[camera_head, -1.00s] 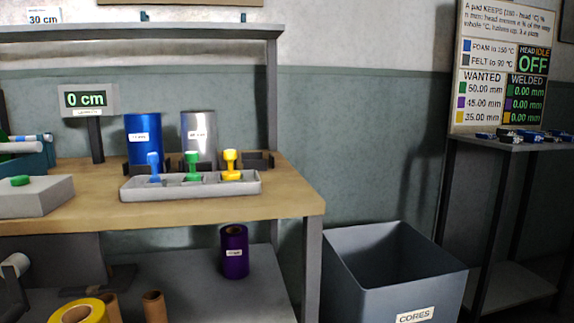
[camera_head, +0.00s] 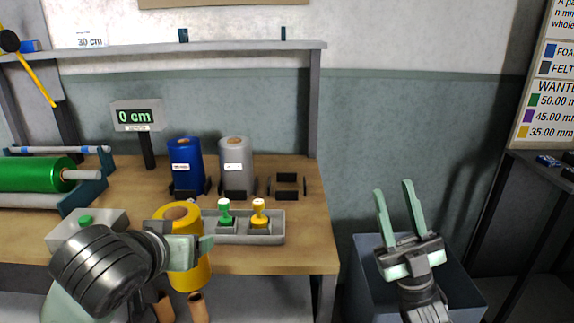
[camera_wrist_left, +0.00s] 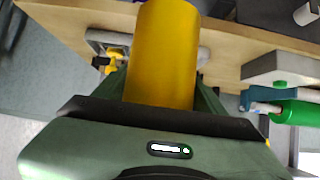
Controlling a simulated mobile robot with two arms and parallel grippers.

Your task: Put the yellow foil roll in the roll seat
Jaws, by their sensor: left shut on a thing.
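The yellow foil roll (camera_head: 192,275) is upright in front of the bench edge, its cardboard core showing at the top. My left gripper (camera_head: 198,247) is shut on it; in the left wrist view the yellow roll (camera_wrist_left: 165,55) sits between the fingers. An empty dark holder (camera_head: 287,187) is at the back right of the bench, beside a silver roll (camera_head: 236,165) and a blue roll (camera_head: 185,160) that stand in similar holders. I cannot tell for sure that it is the roll seat. My right gripper (camera_head: 394,200) is open and empty over the bin.
A grey tray (camera_head: 265,238) with green and yellow stamps lies near the bench's front edge. A green roll (camera_head: 35,174) lies on a cradle at left. A grey bin (camera_head: 455,290) stands right of the bench. Cardboard cores (camera_head: 198,310) are below the yellow roll.

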